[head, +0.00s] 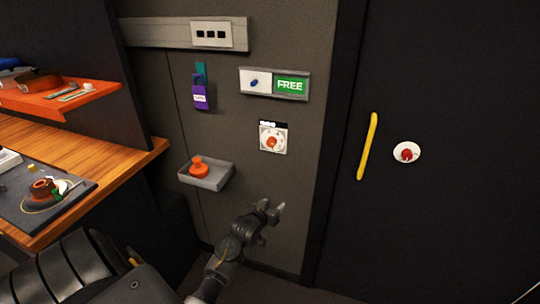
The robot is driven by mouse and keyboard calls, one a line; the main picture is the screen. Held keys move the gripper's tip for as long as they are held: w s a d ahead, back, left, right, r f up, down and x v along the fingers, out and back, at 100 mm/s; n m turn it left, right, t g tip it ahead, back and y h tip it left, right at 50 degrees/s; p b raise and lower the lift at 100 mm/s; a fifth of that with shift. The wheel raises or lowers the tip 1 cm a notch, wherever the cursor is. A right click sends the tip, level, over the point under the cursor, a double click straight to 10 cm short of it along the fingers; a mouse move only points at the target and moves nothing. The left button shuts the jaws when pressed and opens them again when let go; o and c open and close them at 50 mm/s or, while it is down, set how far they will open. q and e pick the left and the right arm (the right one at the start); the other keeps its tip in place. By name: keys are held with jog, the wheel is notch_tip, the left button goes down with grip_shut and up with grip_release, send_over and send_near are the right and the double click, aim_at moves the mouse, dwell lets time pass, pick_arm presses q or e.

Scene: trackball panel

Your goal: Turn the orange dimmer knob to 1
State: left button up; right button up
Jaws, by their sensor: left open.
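The orange dimmer knob (272,142) sits on a small white square dial plate (283,146) on the grey wall, with a dark label strip along the plate's top. The dial's marks are too small to read, so I cannot tell its setting. My left gripper (274,208) is below the dial plate, apart from it, with its jaws open and nothing between them. My right gripper is not in view.
A grey tray (218,180) with an orange-red stamp-like object (198,165) juts from the wall left of my gripper. A FREE sign panel (290,86) is above the dial. A yellow handle (367,146) is right. A wooden counter (110,163) stands left.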

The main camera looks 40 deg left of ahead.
aim_at(270, 143)
pick_arm(q)
jog(key=a+r+n+t+y+b, duration=0.1)
jog(key=a+r+t, duration=0.15)
jog(key=r, duration=0.65)
jog(key=a+r+n+t+y, duration=0.1)
jog(key=a+r+y, duration=0.15)
jog(key=r, duration=0.65)
jog(key=shift+h, duration=0.45)
jog(key=x, duration=0.3)
jog(key=p+x, duration=0.1)
jog(key=x, duration=0.6)
jog(key=shift+a+f, duration=0.2)
jog(key=shift+a, duration=0.25)
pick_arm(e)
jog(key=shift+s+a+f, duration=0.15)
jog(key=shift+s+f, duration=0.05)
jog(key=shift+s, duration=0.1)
pick_arm(q)
jog(key=c, duration=1)
